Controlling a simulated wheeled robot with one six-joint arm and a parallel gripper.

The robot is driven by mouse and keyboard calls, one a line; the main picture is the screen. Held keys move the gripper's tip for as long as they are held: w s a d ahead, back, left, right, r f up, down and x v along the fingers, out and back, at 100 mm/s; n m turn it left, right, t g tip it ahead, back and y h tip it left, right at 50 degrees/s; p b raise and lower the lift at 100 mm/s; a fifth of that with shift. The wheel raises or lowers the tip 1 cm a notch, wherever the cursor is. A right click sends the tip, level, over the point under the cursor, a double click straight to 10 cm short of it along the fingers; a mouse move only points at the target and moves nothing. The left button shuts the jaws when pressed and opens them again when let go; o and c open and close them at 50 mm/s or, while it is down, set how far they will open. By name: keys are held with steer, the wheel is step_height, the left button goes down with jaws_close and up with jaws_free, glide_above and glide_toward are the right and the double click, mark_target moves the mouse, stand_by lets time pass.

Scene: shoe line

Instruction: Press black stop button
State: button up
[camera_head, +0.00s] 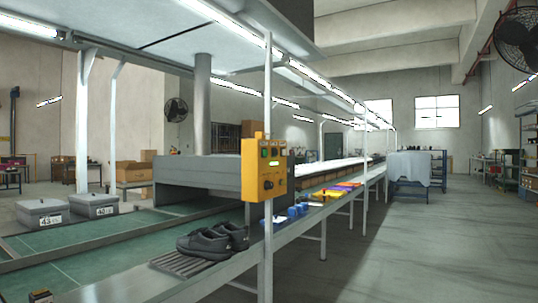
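A yellow control box (251,170) is fixed to a white upright post at the near edge of the line, in the middle of the head view. Its upper part carries small buttons under labels too small to read; one of them looks green. A round dark knob or button (268,185) sits lower on its face. From this distance I cannot tell which control is the black stop button. My gripper is not in view.
Dark shoes (214,241) stand on a slatted grey rack (182,264) on the line's near ledge below the box. Lidded grey bins (41,214) sit at left. A cloth-covered table (410,168) stands farther back. The floor at right (440,240) is clear.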

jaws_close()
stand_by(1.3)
